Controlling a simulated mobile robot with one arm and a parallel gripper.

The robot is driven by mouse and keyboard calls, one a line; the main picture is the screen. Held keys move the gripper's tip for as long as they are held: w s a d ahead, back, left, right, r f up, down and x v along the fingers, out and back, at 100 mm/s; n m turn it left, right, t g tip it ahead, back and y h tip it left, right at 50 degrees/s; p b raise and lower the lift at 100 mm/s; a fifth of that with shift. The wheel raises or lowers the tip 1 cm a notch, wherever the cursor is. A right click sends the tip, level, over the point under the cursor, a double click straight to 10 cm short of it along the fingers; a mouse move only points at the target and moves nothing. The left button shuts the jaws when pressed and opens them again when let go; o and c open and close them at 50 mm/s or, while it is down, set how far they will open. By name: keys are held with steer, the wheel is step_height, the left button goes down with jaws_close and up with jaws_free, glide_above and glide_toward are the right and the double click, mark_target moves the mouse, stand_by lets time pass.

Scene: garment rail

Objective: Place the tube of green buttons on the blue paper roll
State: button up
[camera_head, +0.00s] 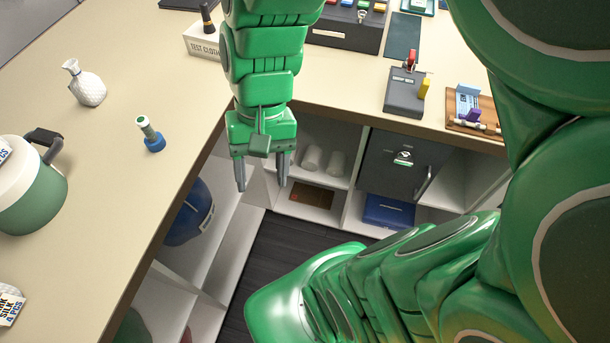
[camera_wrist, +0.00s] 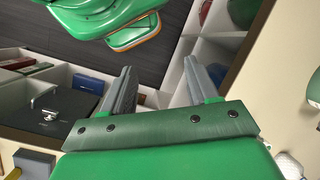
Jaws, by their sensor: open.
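The tube of green buttons (camera_head: 144,123) is a small pale tube with a green end, on the left counter in the head view. It appears upright on the short blue paper roll (camera_head: 155,144), its lower end meeting the roll's top; whether it sits on or in the roll's core is too small to tell. My gripper (camera_head: 262,186) is to the right of both, past the counter's inner edge, pointing down over the open floor. Its grey fingers are apart with nothing between them. In the wrist view my gripper (camera_wrist: 161,82) also shows empty; I cannot make out the tube or roll there.
A white textured bottle (camera_head: 87,88) stands behind the roll on the left counter (camera_head: 105,195). A green-and-white jug (camera_head: 32,195) stands in front left. A test cloth box (camera_head: 203,42) is farther back. Shelves with a dark locked box (camera_head: 402,165) lie below the counter.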

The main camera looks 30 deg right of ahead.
steer(key=s+d+n+t+h, duration=0.1)
steer(key=s+d+n+h, duration=0.1)
steer(key=s+d, duration=0.3)
steer(key=shift+d+r+n+h, duration=0.15)
steer(key=shift+r+n+h, duration=0.15)
steer(key=shift+r, duration=0.1)
stand_by(0.9)
